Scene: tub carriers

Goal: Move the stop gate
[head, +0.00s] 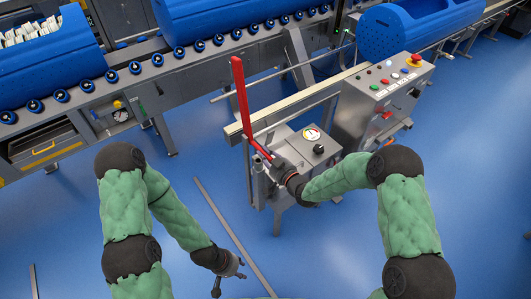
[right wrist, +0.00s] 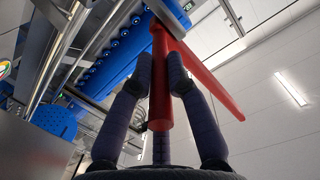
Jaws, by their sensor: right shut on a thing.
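The stop gate appears to be the long red bar (head: 240,90), which stands almost upright beside the conveyor in the head view. Its lower red part runs down toward my right gripper (head: 267,159). In the right wrist view a red handle (right wrist: 160,100) lies between the dark fingers, and a longer red arm (right wrist: 208,82) slants off to the right behind it. My right gripper is shut on the red handle. My left gripper (head: 230,282) hangs low over the floor, empty, with its fingers spread apart.
A grey cabinet with a gauge (head: 311,134) stands right of the handle, and a button console (head: 375,92) is beyond it. Blue tubs (head: 225,15) sit on the roller conveyor (head: 180,65) behind. A grey strip (head: 230,230) lies on the open blue floor.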

